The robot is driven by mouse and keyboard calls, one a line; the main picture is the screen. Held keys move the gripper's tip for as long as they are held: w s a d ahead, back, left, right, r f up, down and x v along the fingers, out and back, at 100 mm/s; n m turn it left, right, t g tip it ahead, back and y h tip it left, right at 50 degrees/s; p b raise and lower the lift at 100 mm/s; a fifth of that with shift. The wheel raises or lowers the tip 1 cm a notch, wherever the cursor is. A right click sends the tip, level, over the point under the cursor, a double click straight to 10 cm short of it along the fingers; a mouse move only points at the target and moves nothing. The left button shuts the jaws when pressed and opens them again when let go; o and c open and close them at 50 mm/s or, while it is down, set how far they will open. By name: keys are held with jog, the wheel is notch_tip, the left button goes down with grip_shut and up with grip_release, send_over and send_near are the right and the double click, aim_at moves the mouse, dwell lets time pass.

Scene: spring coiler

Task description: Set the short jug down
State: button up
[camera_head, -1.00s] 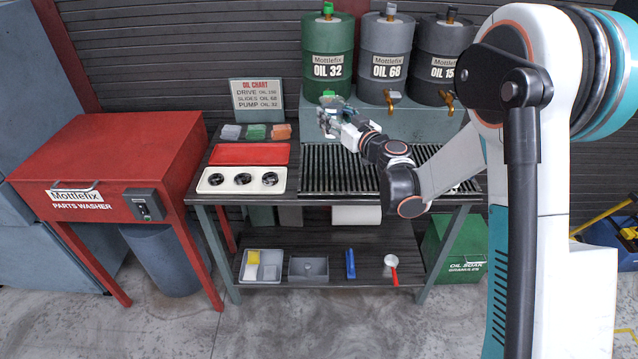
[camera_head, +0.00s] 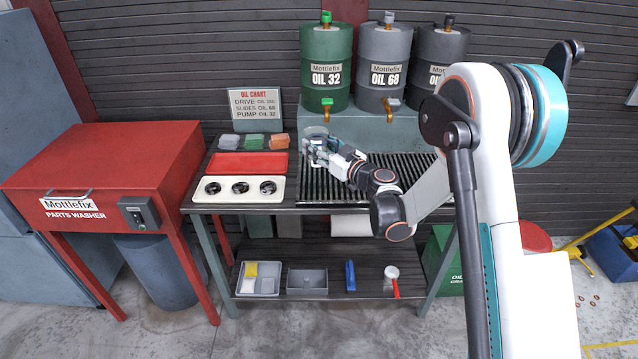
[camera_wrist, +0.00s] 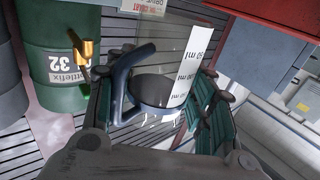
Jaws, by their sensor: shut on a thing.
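The short jug (camera_wrist: 152,90) is a clear vessel with a white ml scale, a dark blue-grey handle and a dark band. It fills the middle of the wrist view, where my gripper (camera_wrist: 165,118) is shut on it with green-padded fingers on its sides. In the head view, my gripper (camera_head: 316,150) holds the jug (camera_head: 315,132) over the left end of the slatted drain grate (camera_head: 325,185), in front of the green OIL 32 drum (camera_head: 327,90). The fingers partly hide the jug there. I cannot tell whether its base touches the grate.
The drum's brass tap (camera_head: 327,110) is just behind the jug. The grate is clear to the right, beyond my arm.

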notch_tip(320, 180, down, 11)
jog(key=b, duration=0.3)
jog(key=shift+b, duration=0.35)
jog(key=shift+f, duration=0.2)
jog(key=o, duration=1.1)
jog(key=shift+o, duration=0.2)
jog(key=shift+f, duration=0.1)
